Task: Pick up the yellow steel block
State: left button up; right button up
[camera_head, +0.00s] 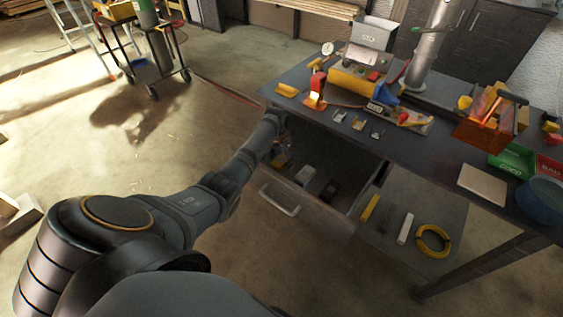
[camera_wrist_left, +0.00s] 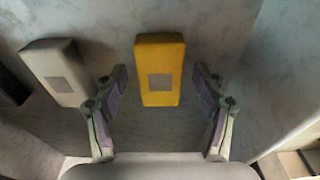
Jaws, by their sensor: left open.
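In the head view only a small part of the yellow block (camera_head: 281,160) shows beside my arm. My left gripper (camera_wrist_left: 160,90) is open, with one finger on each side of the near part of the block in the wrist view. I see gaps between the fingers and the block; whether the fingertips reach down to its height I cannot tell. In the head view my left gripper (camera_head: 279,148) is small and partly hidden at the drawer.
A light grey block (camera_wrist_left: 57,72) lies left of the yellow one in the wrist view, with a dark block (camera_wrist_left: 12,88) beyond it. Drawer walls stand close by. The crowded tabletop (camera_head: 420,148) is above; a lower shelf holds a yellow bar (camera_head: 369,208) and yellow coil (camera_head: 433,241).

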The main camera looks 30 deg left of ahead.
aim_at(281, 160)
pick_arm(q)
jog(key=c, duration=1.4)
notch_tip(281, 160, up, 10)
jog(key=shift+r+p, duration=0.25)
jog(key=shift+p, duration=0.05)
